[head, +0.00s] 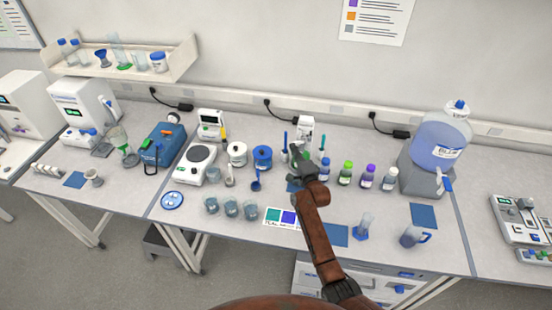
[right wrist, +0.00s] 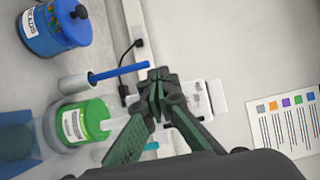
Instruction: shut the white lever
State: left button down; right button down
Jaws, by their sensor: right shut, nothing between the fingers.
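A carboy of blue liquid (head: 441,140) stands on a grey stand at the right in the head view. A small pale tap lever (head: 447,184) shows at its lower front; at this size I cannot tell its exact position. My right gripper (head: 298,152) is shut and empty, over the middle of the bench, well left of the carboy. In the right wrist view its fingertips (right wrist: 158,78) are together in front of a white device (right wrist: 198,100). The lever does not show clearly there. My left gripper is not in view.
Small bottles (head: 347,173) with coloured caps stand between my right gripper and the carboy. A blue mat (head: 424,215) lies bare near the stand. A green bottle (right wrist: 82,122) is close to my right fingers.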

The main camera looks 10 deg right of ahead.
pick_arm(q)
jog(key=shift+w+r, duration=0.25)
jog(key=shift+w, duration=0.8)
pick_arm(e)
jog(key=s+d, duration=0.2)
jog(key=s, duration=0.9)
jog(key=shift+d, duration=0.2)
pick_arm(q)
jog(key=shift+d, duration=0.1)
pick_arm(e)
jog(key=shift+s, duration=0.1)
